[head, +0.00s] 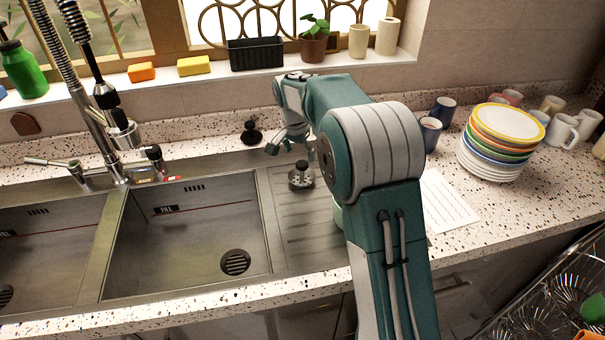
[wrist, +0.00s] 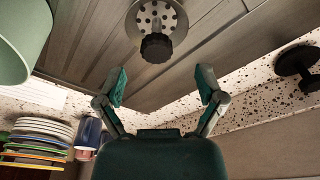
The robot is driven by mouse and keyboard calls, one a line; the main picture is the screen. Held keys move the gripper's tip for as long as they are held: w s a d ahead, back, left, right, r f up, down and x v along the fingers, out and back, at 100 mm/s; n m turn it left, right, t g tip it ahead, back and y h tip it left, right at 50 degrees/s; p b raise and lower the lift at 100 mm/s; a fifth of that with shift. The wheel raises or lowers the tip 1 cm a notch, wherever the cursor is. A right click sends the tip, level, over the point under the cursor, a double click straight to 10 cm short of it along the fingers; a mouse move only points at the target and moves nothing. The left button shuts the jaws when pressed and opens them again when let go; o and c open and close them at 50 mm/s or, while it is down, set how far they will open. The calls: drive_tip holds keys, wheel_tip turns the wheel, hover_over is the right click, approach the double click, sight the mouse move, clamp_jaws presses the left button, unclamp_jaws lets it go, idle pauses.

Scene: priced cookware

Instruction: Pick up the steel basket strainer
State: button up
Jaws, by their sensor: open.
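The steel basket strainer (head: 301,180) stands upright on the ribbed metal drainboard (head: 292,232), right of the sink basin. It is a perforated steel cup with a dark knob on top. In the wrist view the strainer (wrist: 172,12) is at the top edge, partly cut off, with its dark knob towards my gripper. My gripper (head: 284,145) is open and empty above the back of the drainboard. In the wrist view the fingers of my gripper (wrist: 162,84) are spread wide, with the strainer beyond the tips and not touching them.
A black stopper (head: 251,133) stands on the speckled counter behind the drainboard; it also shows in the wrist view (wrist: 298,65). A pale green vessel (wrist: 22,40) is near the strainer, mostly hidden by my arm in the head view. Stacked plates (head: 494,150) and mugs stand right.

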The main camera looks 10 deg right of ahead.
sight(301, 163)
drive_tip(key=f, duration=0.5)
drive_tip(key=shift+w+d, duration=0.2)
drive_tip(key=shift+d, duration=0.15)
clamp_jaws()
